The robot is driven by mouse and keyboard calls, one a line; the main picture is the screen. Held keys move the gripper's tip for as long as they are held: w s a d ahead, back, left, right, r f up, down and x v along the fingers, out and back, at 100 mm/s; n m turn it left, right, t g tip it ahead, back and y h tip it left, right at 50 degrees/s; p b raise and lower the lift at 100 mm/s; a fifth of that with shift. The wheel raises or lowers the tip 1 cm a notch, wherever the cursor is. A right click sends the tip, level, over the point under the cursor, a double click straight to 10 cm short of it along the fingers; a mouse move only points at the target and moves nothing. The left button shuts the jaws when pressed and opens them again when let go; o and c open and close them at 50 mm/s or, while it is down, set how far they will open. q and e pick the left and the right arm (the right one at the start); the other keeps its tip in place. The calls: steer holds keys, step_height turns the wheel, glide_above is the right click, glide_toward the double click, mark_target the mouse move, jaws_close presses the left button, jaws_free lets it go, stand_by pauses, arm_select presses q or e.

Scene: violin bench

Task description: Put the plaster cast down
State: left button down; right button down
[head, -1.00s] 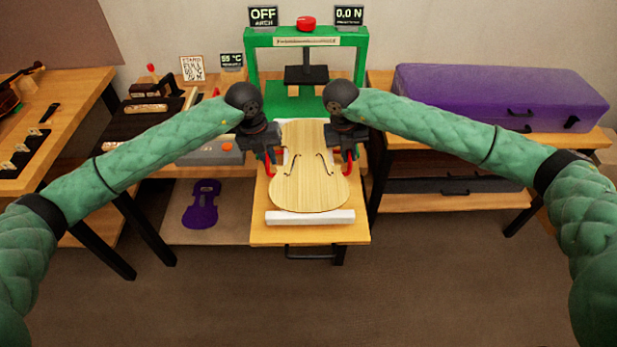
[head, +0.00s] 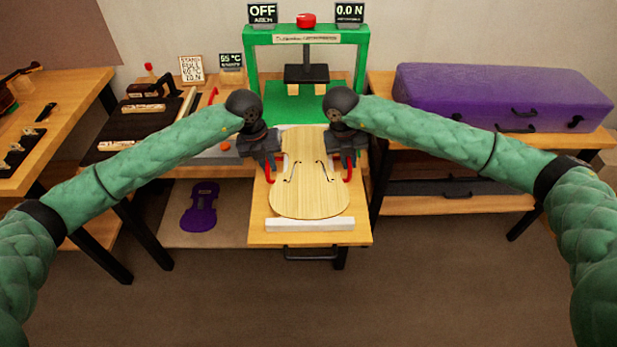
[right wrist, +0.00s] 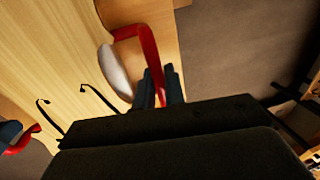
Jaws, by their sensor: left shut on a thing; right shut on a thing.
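The plaster cast (head: 310,224) shows as a white block at the near end and pale edges beside the waist of a light wooden violin plate (head: 310,195), which covers the rest. It is over the wooden table in front of the green press. Whether it touches the wood is hard to tell. My left gripper (head: 269,168) is shut on a red handle at its left side. My right gripper (head: 349,167) is shut on the red handle at its right side. In the right wrist view this red handle (right wrist: 148,55) runs between the grey fingers, beside a rounded white part.
The green press (head: 362,65) stands behind, its plate raised, with displays reading OFF and 0.0 N. A wooden table (head: 357,236) lies under the cast. A purple case (head: 500,92) sits on the right bench. Tools and a grey heater-like box lie left. A purple violin-shaped piece (head: 199,205) is below.

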arm_select(q)
steer(key=c, duration=1.9)
jaws_free()
steer(key=shift+f, duration=0.1)
arm_select(e)
steer(key=c, duration=1.9)
jaws_free()
steer(key=shift+f, duration=0.1)
arm_select(q)
steer(key=o, duration=0.4)
arm_select(e)
steer(key=o, duration=0.4)
arm_select(q)
steer(key=r, duration=0.4)
steer(key=a+r, duration=0.1)
steer(key=r, duration=0.3)
steer(key=a+r, duration=0.1)
steer(key=r, duration=0.3)
steer(key=shift+a, duration=0.2)
arm_select(e)
steer(key=r, duration=0.4)
steer(key=a+r, duration=0.1)
steer(key=r, duration=0.3)
steer(key=a+r, duration=0.1)
steer(key=r, duration=0.3)
steer(key=shift+a, duration=0.15)
arm_select(q)
steer(key=shift+f, duration=0.15)
arm_select(e)
steer(key=shift+f, duration=0.15)
